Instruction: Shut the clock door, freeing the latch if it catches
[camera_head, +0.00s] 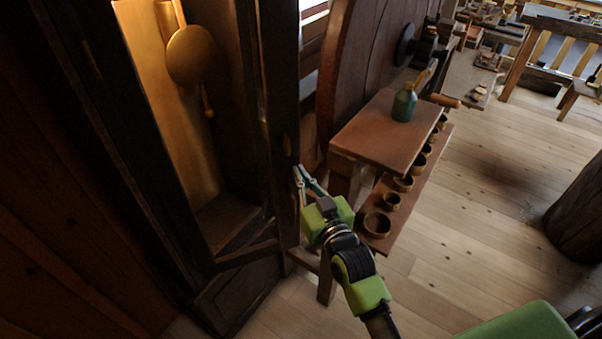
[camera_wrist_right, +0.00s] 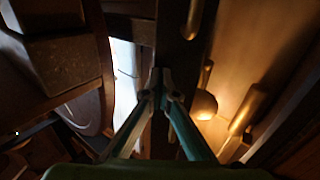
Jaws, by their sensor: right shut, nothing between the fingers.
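The tall dark clock case (camera_head: 130,140) stands open at the left of the head view, its inside lit golden. A brass pendulum bob (camera_head: 190,55) hangs in it; the bob also shows in the right wrist view (camera_wrist_right: 205,105). The clock door (camera_head: 283,100) stands swung out at the case's right side, seen nearly edge-on, with a small brass fitting on it (camera_wrist_right: 193,18). My right gripper (camera_head: 298,175) is shut and empty, its tips at the door's lower outer part; whether they touch it I cannot tell. The latch cannot be made out. My left gripper is out of view.
A lower shelf holds several turned bowls (camera_head: 377,224). A dark round post (camera_head: 580,210) stands at far right. Plank floor (camera_head: 480,220) between is clear.

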